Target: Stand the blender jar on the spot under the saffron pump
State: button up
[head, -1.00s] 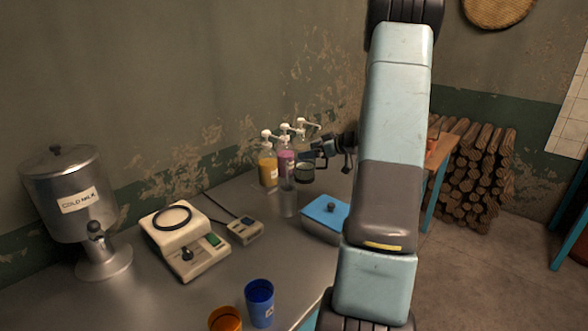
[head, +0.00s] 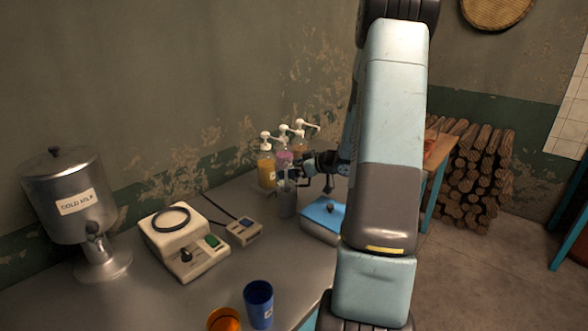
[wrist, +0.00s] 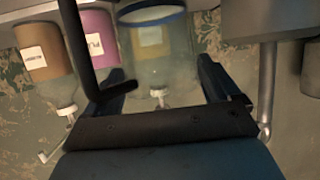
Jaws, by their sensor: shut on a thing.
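The clear blender jar (wrist: 165,66) with a blue ring sits between the fingers of my gripper (wrist: 160,82), which is shut on it. In the head view my gripper (head: 300,180) is beside the pump bottles, and the jar is small and partly covered there. An amber bottle (head: 267,172) and a purple bottle (head: 284,160) stand with white pumps; a third pump (head: 305,125) rises behind. In the upside-down wrist view, a labelled bottle shows through the jar. The labels are too small to read surely, and the spot is hidden.
A clear grey cylinder (head: 288,204) stands in front of the bottles, close to my gripper. A blue-lidded box (head: 322,214) is to its right. The blender base (head: 185,245), a small control box (head: 244,231), the milk dispenser (head: 65,205) and blue and orange cups (head: 259,304) stand on the counter.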

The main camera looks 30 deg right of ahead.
jog(key=o, duration=1.4)
